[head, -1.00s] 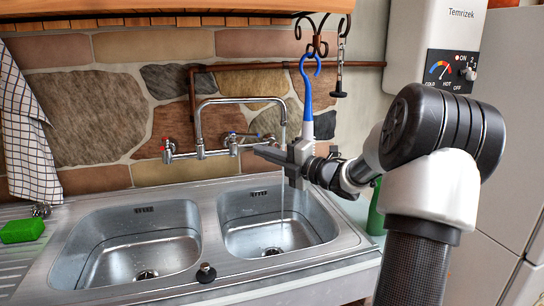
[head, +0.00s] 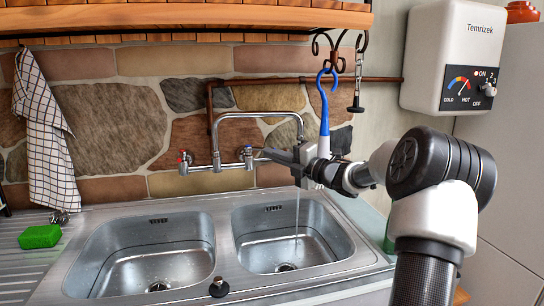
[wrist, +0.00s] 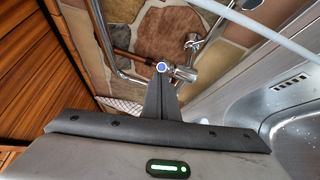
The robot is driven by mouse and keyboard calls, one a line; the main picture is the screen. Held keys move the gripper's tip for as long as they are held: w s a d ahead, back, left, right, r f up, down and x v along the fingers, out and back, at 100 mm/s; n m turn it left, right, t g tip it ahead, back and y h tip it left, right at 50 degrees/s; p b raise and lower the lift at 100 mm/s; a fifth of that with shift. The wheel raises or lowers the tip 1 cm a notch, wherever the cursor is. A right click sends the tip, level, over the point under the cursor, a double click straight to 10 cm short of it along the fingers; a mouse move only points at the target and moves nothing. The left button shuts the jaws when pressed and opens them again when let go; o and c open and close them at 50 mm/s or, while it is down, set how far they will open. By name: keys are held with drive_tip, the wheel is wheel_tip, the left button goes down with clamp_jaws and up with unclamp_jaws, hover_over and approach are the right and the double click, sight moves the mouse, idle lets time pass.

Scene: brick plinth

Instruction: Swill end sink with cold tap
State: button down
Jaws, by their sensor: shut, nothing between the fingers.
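The mixer tap (head: 255,114) is on the stone wall, with a red-marked handle (head: 184,162) on the left and a blue-marked cold handle (head: 247,155) on the right. A thin stream of water (head: 297,215) falls from its spout into the right sink basin (head: 250,238). My gripper (head: 262,154) is shut and empty, its tips beside the cold handle. In the wrist view the handle's blue cap (wrist: 162,67) shows just past the closed fingertips (wrist: 161,82); whether they touch is unclear. The left basin (head: 95,262) has no stream into it.
A blue-handled tool (head: 323,100) hangs from a hook rack just above my gripper. A water heater (head: 448,60) is on the wall at right. A green sponge (head: 40,236) lies on the drainer. A black plug (head: 218,287) sits at the front rim.

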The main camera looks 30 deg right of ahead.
drive_tip(key=shift+w+d, duration=0.55)
drive_tip(key=shift+d, duration=0.3)
